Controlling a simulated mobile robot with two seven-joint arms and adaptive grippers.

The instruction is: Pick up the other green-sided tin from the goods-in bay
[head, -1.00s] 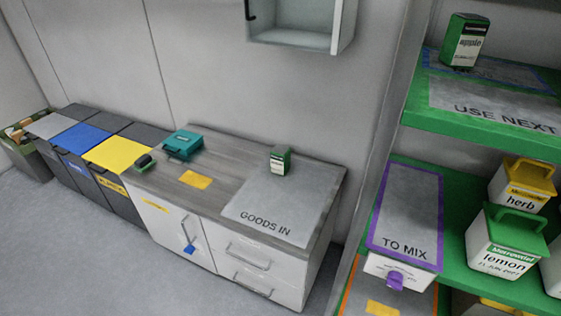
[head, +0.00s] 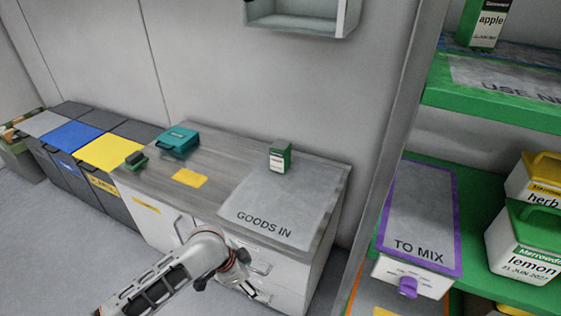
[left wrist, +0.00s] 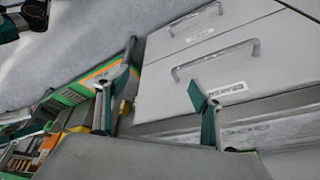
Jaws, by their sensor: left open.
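The green-sided tin (head: 280,156) with a white label stands upright on the grey GOODS IN mat (head: 262,212), on the counter's right part. Another green-sided tin, marked apple (head: 484,25), stands on the upper green shelf at right, its top cut off. My left gripper (head: 257,290) is low in front of the counter's drawers, below and in front of the mat, well apart from the tin. In the left wrist view its two fingers (left wrist: 160,95) are spread and empty, with drawer fronts behind. The tin is not in that view. My right gripper is not in view.
A teal case (head: 178,141) and a dark green-black item (head: 136,160) lie on the counter's left part. The drawer handles (left wrist: 215,60) stick out near my gripper. The shelf unit (head: 490,105) stands at right. The mat around the tin is clear.

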